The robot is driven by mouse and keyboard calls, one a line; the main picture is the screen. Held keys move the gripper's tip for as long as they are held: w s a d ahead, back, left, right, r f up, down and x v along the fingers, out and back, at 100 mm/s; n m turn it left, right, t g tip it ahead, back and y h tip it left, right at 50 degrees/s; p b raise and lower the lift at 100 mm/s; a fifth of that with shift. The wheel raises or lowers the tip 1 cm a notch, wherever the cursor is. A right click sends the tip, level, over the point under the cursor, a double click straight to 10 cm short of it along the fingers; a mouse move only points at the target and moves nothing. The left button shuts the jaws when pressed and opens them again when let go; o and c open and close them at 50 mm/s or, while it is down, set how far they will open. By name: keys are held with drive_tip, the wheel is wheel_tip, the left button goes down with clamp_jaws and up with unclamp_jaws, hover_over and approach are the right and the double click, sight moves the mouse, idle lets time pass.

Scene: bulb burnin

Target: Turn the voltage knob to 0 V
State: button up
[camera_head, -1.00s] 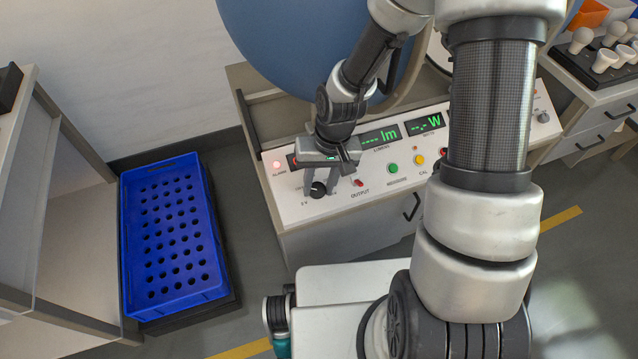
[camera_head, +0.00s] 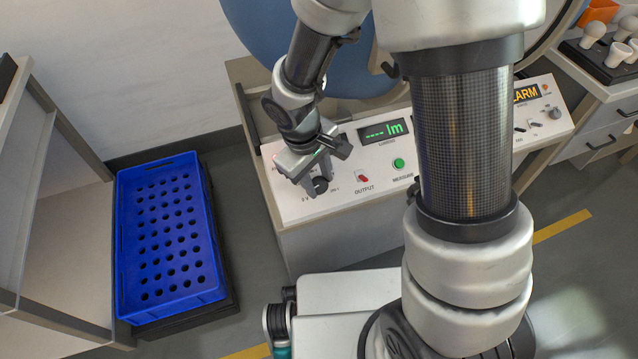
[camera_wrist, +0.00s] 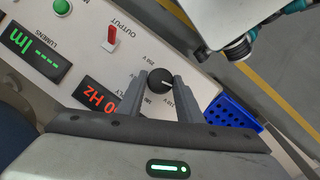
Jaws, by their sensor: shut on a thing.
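The black round voltage knob (camera_head: 321,186) sits at the left end of the white control panel (camera_head: 360,193). It also shows in the wrist view (camera_wrist: 161,81), with a short white pointer mark toward the picture's right. Small voltage labels stand around it, too small to read surely. My gripper (camera_head: 316,186) is down at the panel, tilted, with its two grey fingers on either side of the knob and shut on it. In the wrist view the gripper (camera_wrist: 160,84) has one finger left and one right of the knob. The fingers hide part of the dial markings.
A red output switch (camera_wrist: 111,36) and a green measure button (camera_head: 398,163) stand right of the knob in the head view. A red-lit display (camera_wrist: 101,95) is close to the fingers. A blue crate (camera_head: 171,235) stands on the floor at left.

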drive_tip(key=shift+s+a+f+n+t+h+b, duration=0.1)
drive_tip(key=shift+n+t+h+b, duration=0.1)
drive_tip(key=shift+n+b, duration=0.45)
drive_tip(key=shift+a+n+t+h+b, duration=0.1)
drive_tip(key=shift+n+t+h+b, duration=0.1)
drive_tip(key=shift+n+b, duration=0.4)
drive_tip(key=shift+d+n, duration=0.1)
drive_tip(key=shift+n, duration=0.25)
drive_tip(key=o, duration=1)
drive_tip(key=p+v, duration=0.6)
drive_tip(key=v, duration=1.1)
drive_tip(key=shift+s+a, duration=0.2)
drive_tip(key=shift+r, duration=0.25)
